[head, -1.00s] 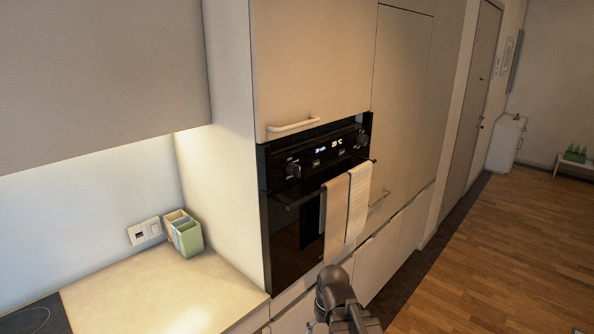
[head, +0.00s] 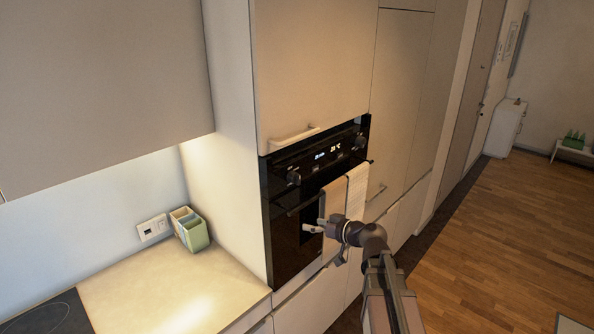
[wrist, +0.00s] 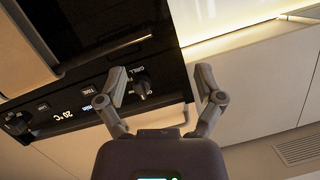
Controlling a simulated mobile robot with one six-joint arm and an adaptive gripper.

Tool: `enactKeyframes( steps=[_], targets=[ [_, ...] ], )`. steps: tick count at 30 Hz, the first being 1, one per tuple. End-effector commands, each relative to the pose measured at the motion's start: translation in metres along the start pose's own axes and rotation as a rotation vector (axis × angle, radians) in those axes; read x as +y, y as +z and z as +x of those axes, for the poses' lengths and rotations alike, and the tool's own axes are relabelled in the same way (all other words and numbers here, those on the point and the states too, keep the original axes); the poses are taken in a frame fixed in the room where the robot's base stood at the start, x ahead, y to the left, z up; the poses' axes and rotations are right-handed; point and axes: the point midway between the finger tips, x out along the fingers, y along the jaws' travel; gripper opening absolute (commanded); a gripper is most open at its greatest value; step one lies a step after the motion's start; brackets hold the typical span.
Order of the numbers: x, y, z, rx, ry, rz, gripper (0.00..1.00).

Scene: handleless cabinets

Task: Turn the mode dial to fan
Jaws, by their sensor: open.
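The oven's control panel (head: 318,153) is black, with a lit display and two round knobs. The left knob (head: 293,178) shows in the wrist view (wrist: 143,88) beside a GRILL label, so it appears to be the mode dial. Its pointer setting is too small to read, and no fan mark is legible. My gripper (head: 322,242) is open and empty, in front of the oven door and below the dial in the head view. In the wrist view my gripper (wrist: 158,82) has the dial between its fingers, close to the left fingertip; contact cannot be told.
A second knob (wrist: 16,123) is at the panel's other end. Two towels (head: 335,200) hang over the oven door handle (head: 300,205), close to my gripper. A cabinet handle (head: 294,136) sticks out above the panel. The counter (head: 165,280) is left of the oven.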

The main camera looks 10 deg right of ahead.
Motion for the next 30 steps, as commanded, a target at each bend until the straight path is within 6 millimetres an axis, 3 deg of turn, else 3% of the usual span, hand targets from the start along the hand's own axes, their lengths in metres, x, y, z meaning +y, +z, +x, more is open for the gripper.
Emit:
enactKeyframes(
  steps=[1,3,9,23,30],
  targets=[
    [0.006,-0.023,-0.007,0.057,0.014,-0.015,0.86],
    [0.013,-0.043,-0.014,0.128,0.034,-0.035,0.86],
    [0.029,-0.076,-0.029,0.253,0.081,-0.071,0.86],
    [0.032,-0.082,-0.032,0.279,0.092,-0.078,0.86],
    [0.033,-0.084,-0.024,0.278,0.091,-0.078,0.86]
  ],
)
